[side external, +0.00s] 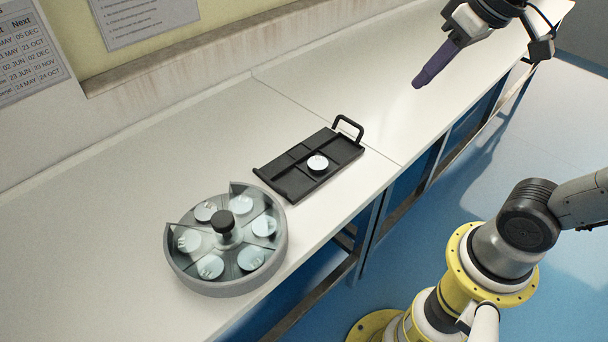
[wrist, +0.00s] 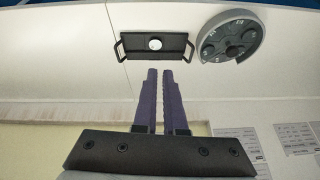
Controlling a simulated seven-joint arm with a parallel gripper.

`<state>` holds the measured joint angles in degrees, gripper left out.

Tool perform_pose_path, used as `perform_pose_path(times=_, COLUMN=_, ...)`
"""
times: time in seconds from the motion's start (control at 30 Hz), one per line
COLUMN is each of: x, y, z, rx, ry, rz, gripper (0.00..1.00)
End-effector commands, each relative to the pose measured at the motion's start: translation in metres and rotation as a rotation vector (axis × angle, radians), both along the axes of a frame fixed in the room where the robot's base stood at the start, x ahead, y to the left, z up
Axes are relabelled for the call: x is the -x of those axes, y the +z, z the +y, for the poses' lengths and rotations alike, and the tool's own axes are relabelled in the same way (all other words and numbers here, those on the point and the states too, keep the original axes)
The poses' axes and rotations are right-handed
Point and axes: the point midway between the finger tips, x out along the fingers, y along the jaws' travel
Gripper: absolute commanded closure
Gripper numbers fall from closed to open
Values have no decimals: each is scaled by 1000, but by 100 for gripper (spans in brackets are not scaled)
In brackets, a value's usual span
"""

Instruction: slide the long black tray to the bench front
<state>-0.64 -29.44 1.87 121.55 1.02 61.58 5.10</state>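The long black tray (side external: 288,180) lies on the white bench in the side view, with a raised loop handle at its far right end and divided shallow compartments. A small round white-topped piece (side external: 318,162) sits in it. In the wrist view the tray (wrist: 134,46) shows handles at both ends and the round piece (wrist: 155,44) in the middle. My gripper (side external: 417,84) hangs above the bench, to the right of and apart from the tray. Its purple fingers (wrist: 160,72) are close together with a narrow empty gap between them.
A round grey carousel (side external: 183,275) with several white discs and a black knob (side external: 222,222) stands close to the tray's left end; it also shows in the wrist view (wrist: 252,48). The bench right of the tray is clear. A wall with posted sheets (side external: 143,18) runs behind.

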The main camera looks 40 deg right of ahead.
Motion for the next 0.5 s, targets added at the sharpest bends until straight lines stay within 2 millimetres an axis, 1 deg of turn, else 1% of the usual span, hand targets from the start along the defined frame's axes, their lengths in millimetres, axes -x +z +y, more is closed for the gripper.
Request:
perform_pose_path(times=0.03, x=-19, y=5, z=2, rx=-6, ry=-3, rz=30, gripper=100)
perform_pose_path(times=0.13, x=-55, y=9, z=6, rx=-15, ry=-11, rz=84, gripper=100)
perform_pose_path(times=0.27, x=-103, y=4, z=11, rx=-24, ry=-19, rz=161, gripper=100)
perform_pose_path(times=0.3, x=-117, y=0, z=14, rx=-26, ry=-19, rz=183, gripper=100)
perform_pose_path(times=0.37, x=-139, y=-9, z=17, rx=-28, ry=-21, rz=222, gripper=100)
perform_pose_path(times=0.4, x=-153, y=-16, z=19, rx=-30, ry=-22, rz=245, gripper=100)
perform_pose_path(times=0.47, x=-173, y=-29, z=23, rx=-31, ry=-23, rz=283, gripper=100)
perform_pose_path(times=0.5, x=-187, y=-39, z=25, rx=-32, ry=-25, rz=307, gripper=100)
